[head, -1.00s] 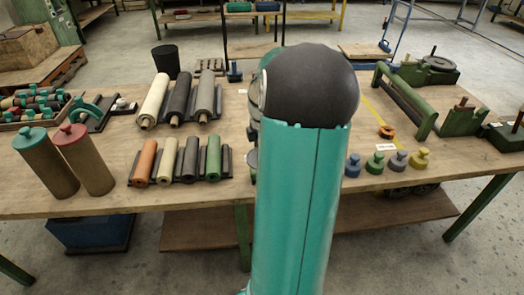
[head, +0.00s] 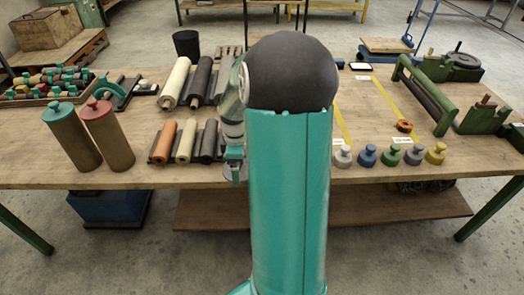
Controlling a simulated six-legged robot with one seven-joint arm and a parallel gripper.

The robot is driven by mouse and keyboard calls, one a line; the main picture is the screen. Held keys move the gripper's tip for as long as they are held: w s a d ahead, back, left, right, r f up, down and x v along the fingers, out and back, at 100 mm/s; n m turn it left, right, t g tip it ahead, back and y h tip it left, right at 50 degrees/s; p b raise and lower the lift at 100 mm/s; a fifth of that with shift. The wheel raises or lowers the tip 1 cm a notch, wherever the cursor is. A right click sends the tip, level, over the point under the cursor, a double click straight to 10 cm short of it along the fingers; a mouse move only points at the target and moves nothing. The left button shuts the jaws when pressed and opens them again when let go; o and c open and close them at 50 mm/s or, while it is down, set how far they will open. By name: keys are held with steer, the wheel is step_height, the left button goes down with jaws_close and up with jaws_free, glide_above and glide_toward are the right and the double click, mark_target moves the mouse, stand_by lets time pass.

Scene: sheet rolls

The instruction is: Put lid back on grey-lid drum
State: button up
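My gripper (head: 234,155) shows at the left side of my big teal arm link, above the table's front part, just right of the dark short roll. A pale grey disc (head: 235,172) shows directly below it. It may be a lid, but I cannot tell whether the fingers hold it. Two brown drums with knobbed lids stand at the left: one teal-lidded (head: 71,136), one red-lidded (head: 108,134). I see no open drum or grey-lid drum. My arm hides the middle of the table.
Short rolls (head: 186,141) and long rolls (head: 176,83) lie on racks left of my gripper. Knobbed pieces, including a grey one (head: 414,155), line the front right edge. A green frame (head: 428,95) stands at the right. Bare wood (head: 365,115) lies between.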

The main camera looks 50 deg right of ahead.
steer(key=w+a+f+m, duration=0.2)
steer(key=w+a+f, duration=0.2)
steer(key=a, duration=0.5)
steer(key=w+a+f+m, duration=0.3)
steer(key=w+a+f, duration=0.1)
steer(key=w+a, duration=0.3)
steer(key=w+a+f+m, duration=0.2)
steer(key=w+a+f, duration=0.3)
steer(key=a, duration=0.7)
steer(key=shift+w, duration=0.25)
